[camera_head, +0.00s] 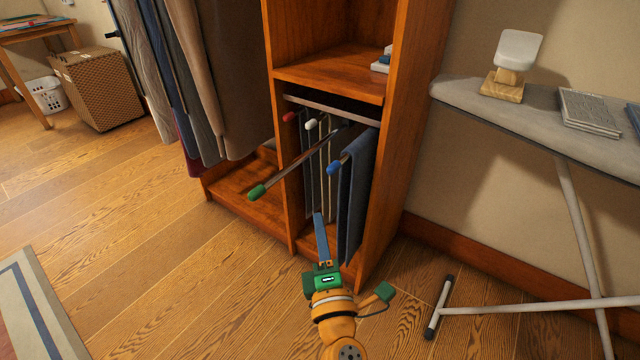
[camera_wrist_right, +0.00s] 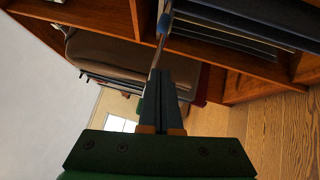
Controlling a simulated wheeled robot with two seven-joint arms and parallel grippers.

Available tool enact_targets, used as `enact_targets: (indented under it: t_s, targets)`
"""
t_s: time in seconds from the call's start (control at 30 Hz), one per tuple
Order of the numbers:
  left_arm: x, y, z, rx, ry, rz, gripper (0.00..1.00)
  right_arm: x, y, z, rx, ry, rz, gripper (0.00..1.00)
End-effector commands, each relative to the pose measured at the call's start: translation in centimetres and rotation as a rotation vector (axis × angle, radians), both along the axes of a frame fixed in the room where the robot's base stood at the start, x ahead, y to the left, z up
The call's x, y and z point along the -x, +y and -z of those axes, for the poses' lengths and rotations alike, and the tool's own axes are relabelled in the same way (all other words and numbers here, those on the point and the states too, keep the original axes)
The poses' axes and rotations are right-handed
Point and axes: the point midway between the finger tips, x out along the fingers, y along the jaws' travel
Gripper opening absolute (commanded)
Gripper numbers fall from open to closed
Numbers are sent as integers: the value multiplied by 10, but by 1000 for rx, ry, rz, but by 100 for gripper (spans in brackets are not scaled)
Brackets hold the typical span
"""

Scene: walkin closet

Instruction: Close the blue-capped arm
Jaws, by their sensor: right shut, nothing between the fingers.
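The blue-capped arm (camera_head: 335,167) juts out of the front of the wooden cabinet, with dark blue trousers (camera_head: 361,185) hung over it. My right gripper (camera_head: 318,217) is shut and empty, and points up toward the cabinet. In the head view its tips are below and left of the blue cap, with a gap between. In the right wrist view the blue cap (camera_wrist_right: 164,24) shows beyond the tips of my right gripper (camera_wrist_right: 160,72); how far beyond I cannot tell. My left gripper is not in view.
The green-capped arm (camera_head: 257,192) sticks far out to the left. The red cap (camera_head: 289,117) and white cap (camera_head: 311,124) sit near the cabinet front. Hanging clothes (camera_head: 230,80) are at left, an ironing board (camera_head: 480,103) at right.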

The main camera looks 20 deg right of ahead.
Motion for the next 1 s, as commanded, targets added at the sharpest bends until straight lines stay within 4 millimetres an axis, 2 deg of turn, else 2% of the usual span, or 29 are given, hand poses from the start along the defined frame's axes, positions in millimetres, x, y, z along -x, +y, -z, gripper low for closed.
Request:
enact_targets:
  t_s: [0.03,0.33,0.57,1.0]
  targets:
    - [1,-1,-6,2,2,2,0,-11,-2,-6,1,-3,1,0]
    - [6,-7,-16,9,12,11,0,-72,-15,-14,-1,1,0,0]
    - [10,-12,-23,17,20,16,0,-87,-39,-17,-2,2,0,0]
    - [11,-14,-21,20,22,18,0,-92,-45,-16,-1,2,-1,0]
